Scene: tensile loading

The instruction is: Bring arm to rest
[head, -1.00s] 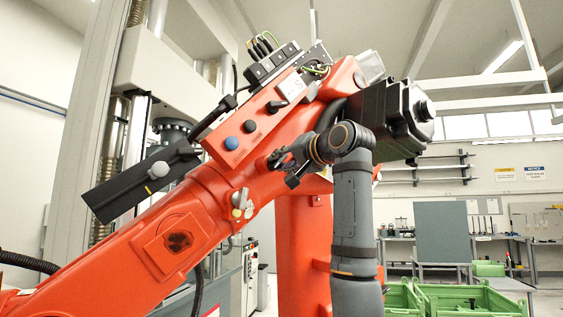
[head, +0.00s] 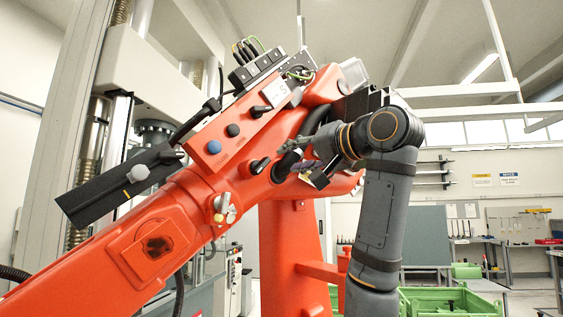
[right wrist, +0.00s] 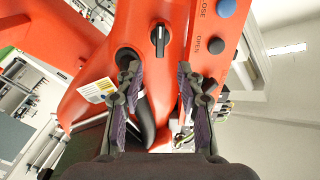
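My right gripper (head: 300,163) is in front of the large orange machine arm (head: 150,225) in the head view. In the right wrist view the right gripper (right wrist: 162,88) has its two dark, purple-padded fingers wide apart, with nothing held between them. Beyond them are orange housing, a black knob (right wrist: 160,40) and a dark curved hose. A blue button (right wrist: 226,8) marked CLOSE and a black button (right wrist: 216,46) marked OPEN are at upper right there; the blue button (head: 213,147) also shows in the head view. Any contact with the machine cannot be told. My left gripper is not in view.
A black bar (head: 118,188) sticks out from the panel on the left. A tall testing frame (head: 150,62) stands behind. Green crates (head: 450,302) and a grey board (head: 426,235) are at the lower right. The upper right has free air.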

